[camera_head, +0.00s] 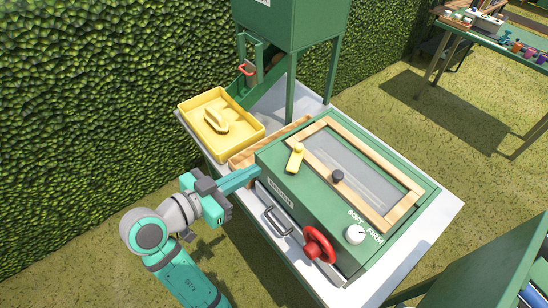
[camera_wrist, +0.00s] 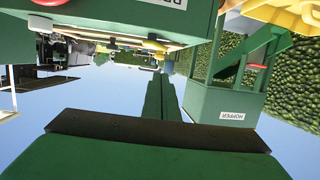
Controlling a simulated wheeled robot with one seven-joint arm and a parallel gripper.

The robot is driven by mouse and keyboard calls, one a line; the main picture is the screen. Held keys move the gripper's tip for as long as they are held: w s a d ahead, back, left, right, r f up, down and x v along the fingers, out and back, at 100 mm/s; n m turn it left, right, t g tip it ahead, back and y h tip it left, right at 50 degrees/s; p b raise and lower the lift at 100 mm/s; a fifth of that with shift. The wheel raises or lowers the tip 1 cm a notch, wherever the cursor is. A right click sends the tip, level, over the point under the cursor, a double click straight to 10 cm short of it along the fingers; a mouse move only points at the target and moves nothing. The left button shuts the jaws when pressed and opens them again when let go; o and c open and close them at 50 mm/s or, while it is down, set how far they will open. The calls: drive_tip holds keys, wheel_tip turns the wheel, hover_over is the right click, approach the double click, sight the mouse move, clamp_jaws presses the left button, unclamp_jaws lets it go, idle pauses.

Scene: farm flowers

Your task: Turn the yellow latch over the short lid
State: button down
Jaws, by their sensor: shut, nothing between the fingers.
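The yellow latch (camera_head: 295,158) sits on the green box, at the left end of a wood-framed lid (camera_head: 398,211) with a grey see-through panel and a dark round knob. The latch is a short bar with a rounded knob at its upper end, lying across the frame's left edge. My gripper (camera_head: 257,170) is shut and empty, its teal fingers pointing right at the box's left corner, left of the latch and apart from it. In the wrist view my fingers (camera_wrist: 162,78) show closed together. I cannot tell whether they touch the box.
A yellow tray (camera_head: 250,135) with a yellow scoop (camera_head: 216,120) stands behind my gripper. A green hopper (camera_head: 290,25) rises at the back. A hedge stands left.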

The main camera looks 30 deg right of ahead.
sight(296, 148)
drive_tip(key=x, duration=1.3)
drive_tip(key=shift+w+d+f, duration=0.1)
drive_tip(key=shift+d+f, duration=0.05)
drive_tip(key=shift+d, duration=0.4)
drive_tip(key=shift+a, duration=0.15)
